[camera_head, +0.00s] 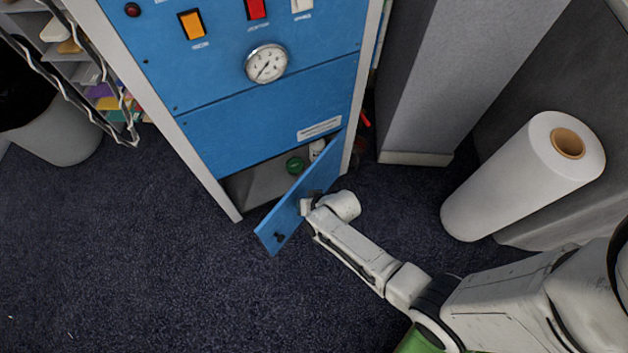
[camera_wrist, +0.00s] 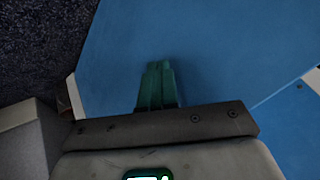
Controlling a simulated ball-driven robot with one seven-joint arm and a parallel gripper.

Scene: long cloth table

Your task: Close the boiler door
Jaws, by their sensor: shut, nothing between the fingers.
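The boiler (camera_head: 215,130) is a blue cabinet with a pale frame at the top of the head view. Its low blue door (camera_head: 290,212) stands open, swung out from the right side of the opening. A small dark knob (camera_head: 279,236) is near the door's free edge. My gripper (camera_head: 305,206) is at the door's middle, its fingers hard to see there. In the wrist view my green fingers (camera_wrist: 156,85) are together and empty, in front of a blue surface (camera_wrist: 200,50). I cannot tell whether they touch it.
Inside the opening are a green round item (camera_head: 295,165) and a white item (camera_head: 317,149). A large white roll (camera_head: 505,185) stands to the right, by a grey pillar (camera_head: 440,80). A bin (camera_head: 65,140) and a rack are at left. The dark carpet (camera_head: 120,270) is clear left of the door.

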